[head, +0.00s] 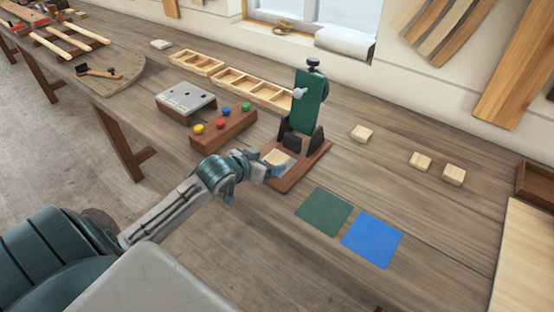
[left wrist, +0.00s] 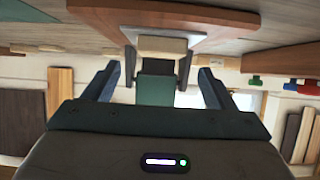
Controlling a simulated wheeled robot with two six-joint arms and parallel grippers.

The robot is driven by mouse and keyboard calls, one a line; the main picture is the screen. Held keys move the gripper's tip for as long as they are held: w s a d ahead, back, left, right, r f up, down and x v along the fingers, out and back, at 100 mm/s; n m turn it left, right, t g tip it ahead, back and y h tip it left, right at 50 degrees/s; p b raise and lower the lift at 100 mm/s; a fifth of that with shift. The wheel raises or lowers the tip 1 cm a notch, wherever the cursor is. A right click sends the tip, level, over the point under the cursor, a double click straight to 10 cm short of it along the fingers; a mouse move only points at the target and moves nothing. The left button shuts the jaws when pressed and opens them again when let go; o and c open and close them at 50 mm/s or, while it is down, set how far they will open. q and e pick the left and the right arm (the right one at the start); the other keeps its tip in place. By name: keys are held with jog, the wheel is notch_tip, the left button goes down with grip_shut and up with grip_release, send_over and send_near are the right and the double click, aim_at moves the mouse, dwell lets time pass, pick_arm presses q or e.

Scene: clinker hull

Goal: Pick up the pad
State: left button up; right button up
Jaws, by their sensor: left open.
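A pale, flat block (head: 277,158), which I take as the pad, lies on the reddish wooden base (head: 290,180) of a dark green upright device (head: 309,95). In the left wrist view, which looks upside down, a pale block (left wrist: 162,46) shows ahead, between the lines of the fingers, with a green part (left wrist: 155,89) below it in the picture. My left gripper (head: 257,180) is open and empty at the near left edge of the base, short of the block. Its two fingers also show apart in the left wrist view (left wrist: 161,76). My right gripper is out of view.
Green (head: 325,211) and blue (head: 372,239) squares lie right of the base. Loose pale blocks (head: 361,133) lie farther back. A wooden block with coloured knobs (head: 224,128) stands left, near a grey perforated stand (head: 186,98) and divided trays (head: 240,88).

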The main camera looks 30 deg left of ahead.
aim_at(277, 157)
pick_arm(q)
jog(key=shift+w+f, duration=0.15)
jog(key=shift+w, duration=0.25)
jog(key=p+x, duration=0.1)
jog(key=x, duration=0.2)
jog(key=shift+w+f, duration=0.15)
jog(key=shift+f, duration=0.05)
jog(key=shift+w+f, duration=0.2)
jog(key=shift+s, duration=0.1)
jog(key=shift+c, duration=0.5)
jog(key=c, duration=1)
jog(key=shift+r, duration=0.15)
